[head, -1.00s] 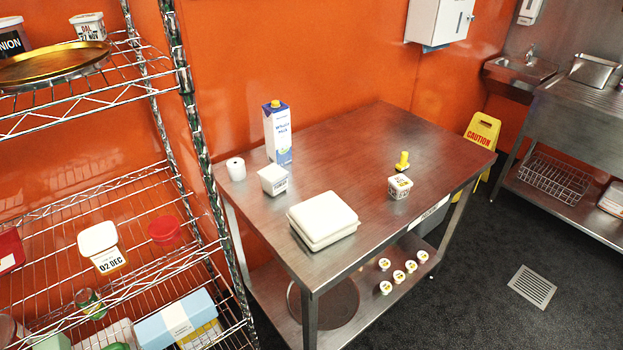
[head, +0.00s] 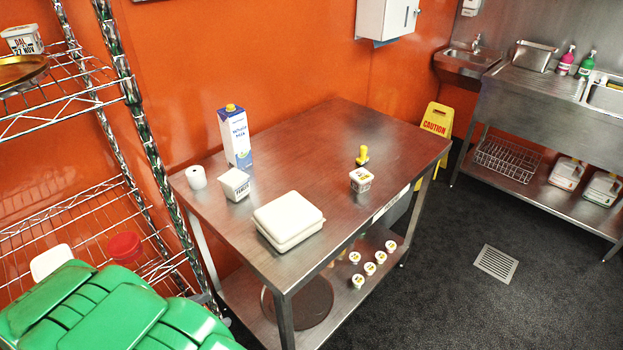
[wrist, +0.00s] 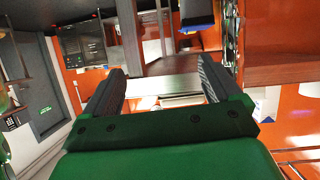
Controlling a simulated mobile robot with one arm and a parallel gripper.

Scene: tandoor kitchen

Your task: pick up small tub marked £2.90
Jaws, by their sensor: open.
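In the head view several small white tubs with yellow-marked lids (head: 369,268) stand on the table's lower shelf. A white tub with a printed label (head: 361,180) is on the tabletop near its right edge. Another white tub (head: 235,185) with dark lettering stands at the left, by the milk carton. I cannot read £2.90 on any of them. My gripper (wrist: 162,80) shows in the wrist view, its two dark fingers apart with nothing between them. No tub can be made out near the fingers there.
The steel table (head: 320,130) also holds a milk carton (head: 235,137), a white roll (head: 196,177), a closed white box (head: 288,220) and a yellow-topped stamp (head: 362,156). A wire rack (head: 75,215) stands left. A caution sign (head: 436,120) is behind the table. Dark floor is open at right.

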